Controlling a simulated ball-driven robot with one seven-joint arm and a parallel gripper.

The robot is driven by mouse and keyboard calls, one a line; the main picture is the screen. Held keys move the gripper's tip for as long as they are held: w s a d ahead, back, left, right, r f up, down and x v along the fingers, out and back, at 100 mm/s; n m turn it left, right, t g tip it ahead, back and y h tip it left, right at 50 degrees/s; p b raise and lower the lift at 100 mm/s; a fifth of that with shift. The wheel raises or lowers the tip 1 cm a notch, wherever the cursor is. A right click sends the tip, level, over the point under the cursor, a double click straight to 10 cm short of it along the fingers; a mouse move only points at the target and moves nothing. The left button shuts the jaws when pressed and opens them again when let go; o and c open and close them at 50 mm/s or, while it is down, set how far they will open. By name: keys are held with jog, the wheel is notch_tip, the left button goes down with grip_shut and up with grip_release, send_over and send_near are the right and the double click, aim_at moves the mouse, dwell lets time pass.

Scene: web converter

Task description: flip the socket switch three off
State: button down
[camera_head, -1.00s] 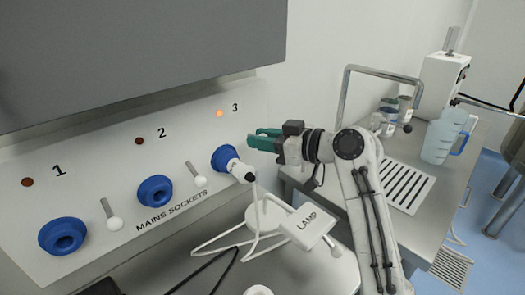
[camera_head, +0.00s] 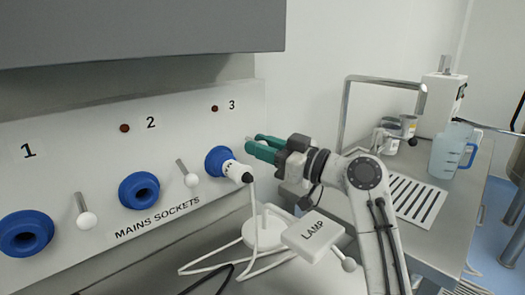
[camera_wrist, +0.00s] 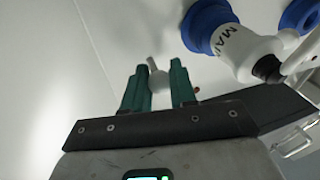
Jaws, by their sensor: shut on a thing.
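The socket panel (camera_head: 70,150) carries switches with white ball ends and lamps above the numbered sockets. The lamp by number 3 (camera_head: 214,108) is dark red, unlit. My gripper (camera_head: 251,146) is at the panel's right end, beside socket three (camera_head: 213,158). In the wrist view my gripper's green fingers (camera_wrist: 160,76) are on either side of the white ball end of switch three (camera_wrist: 158,83), shut on it. In the head view the fingers hide this switch. A white plug (camera_head: 232,170) sits in socket three, close to the fingers; it also shows in the wrist view (camera_wrist: 240,52).
Switch two (camera_head: 189,178) and switch one (camera_head: 86,218) stand left of socket three. A LAMP box (camera_head: 313,233) with a white cable lies below. A grey cabinet (camera_head: 140,30) overhangs the panel. A bench with a blue-handled jug (camera_head: 446,155) stands at right.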

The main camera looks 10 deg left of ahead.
jog(key=c, duration=0.9)
grip_release()
jog(key=shift+c, duration=0.2)
jog(key=shift+r, duration=0.6)
jog(key=s+d+r, duration=0.4)
jog(key=s+r, duration=0.7)
jog(key=s, duration=0.2)
jog(key=shift+s+r, duration=0.2)
jog(key=shift+r, duration=0.15)
